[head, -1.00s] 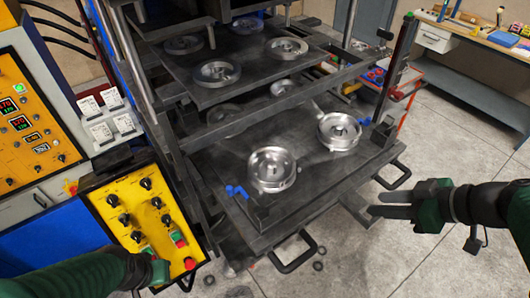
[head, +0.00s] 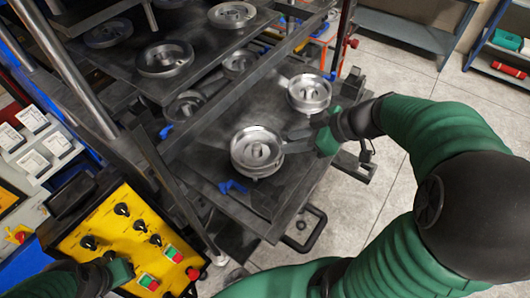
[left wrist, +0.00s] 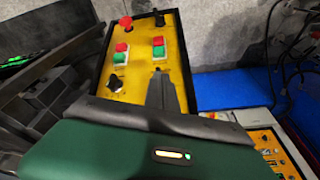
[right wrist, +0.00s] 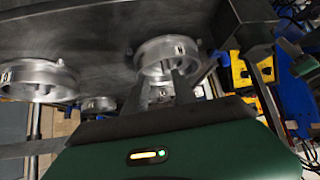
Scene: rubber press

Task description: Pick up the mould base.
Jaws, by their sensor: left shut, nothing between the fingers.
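Round silver metal mould parts sit on the press's lower dark plate (head: 215,178); I cannot tell which is the mould base. The nearer one (head: 257,150) is a thick ring with a raised hub; a second (head: 309,93) lies behind it. My right gripper (head: 292,137) is low over the plate, its fingers pointing at the nearer ring's right side. In the right wrist view the fingers (right wrist: 160,85) are apart, overlapping the near edge of a ring (right wrist: 167,55); contact is unclear. My left gripper (left wrist: 160,85) is shut and empty over the yellow control panel (left wrist: 125,75).
Upper press plates (head: 100,62) carry more silver rings. Blue clamps (head: 232,186) and black handles (head: 308,232) edge the lower plate. Steel columns (head: 72,75) stand left. The floor (head: 385,75) right of the press is open, crossed by my right arm.

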